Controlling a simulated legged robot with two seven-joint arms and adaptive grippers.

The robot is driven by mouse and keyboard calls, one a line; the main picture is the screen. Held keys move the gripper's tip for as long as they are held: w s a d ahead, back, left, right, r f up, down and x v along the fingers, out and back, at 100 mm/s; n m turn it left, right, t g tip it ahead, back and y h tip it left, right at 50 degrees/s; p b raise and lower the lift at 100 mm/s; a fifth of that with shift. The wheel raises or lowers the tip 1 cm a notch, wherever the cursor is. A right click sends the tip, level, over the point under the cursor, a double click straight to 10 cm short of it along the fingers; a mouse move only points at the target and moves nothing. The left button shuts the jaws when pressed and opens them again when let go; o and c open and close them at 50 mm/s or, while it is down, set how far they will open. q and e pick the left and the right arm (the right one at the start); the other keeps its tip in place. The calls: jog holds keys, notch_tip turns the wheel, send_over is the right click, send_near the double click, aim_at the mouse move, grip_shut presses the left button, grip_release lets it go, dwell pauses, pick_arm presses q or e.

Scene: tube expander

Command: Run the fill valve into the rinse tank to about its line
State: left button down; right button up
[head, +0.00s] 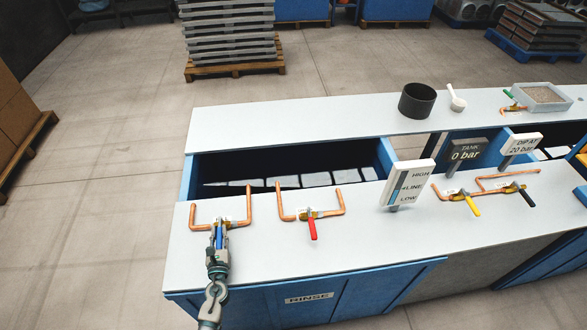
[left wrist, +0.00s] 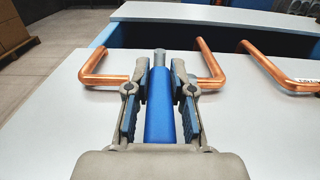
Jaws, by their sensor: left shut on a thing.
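My left gripper (head: 218,245) is shut on the blue lever handle (left wrist: 158,110) of the left valve. The lever points toward me, across its copper pipe (head: 193,217). The valve body is mostly hidden by the gripper. To the right, a second copper pipe valve has a red lever (head: 312,229), also pointing toward me. The rinse tank (head: 383,160) is a blue open basin behind both pipes; its inside is dark with pale patches low down. A level sign (head: 408,184) reads HIGH, LINE, LOW; its exact level is too small to tell. My right gripper is out of view.
A TANK display (head: 466,152) reads 0 bar, and a sign beside it (head: 521,143) reads 20 bar. Yellow (head: 472,205) and black (head: 522,194) levers sit on pipes at the right. A dark pot (head: 417,101) stands behind.

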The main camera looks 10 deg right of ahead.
pick_arm(q)
jog(key=c, duration=1.2)
grip_release()
jog(key=shift+c, duration=0.2)
jog(key=o, duration=0.3)
jog(key=shift+w, duration=0.1)
jog(key=shift+f, duration=0.1)
jog(key=shift+s, duration=1.2)
jog(key=shift+s+a, duration=0.1)
jog(key=shift+s, duration=2.25)
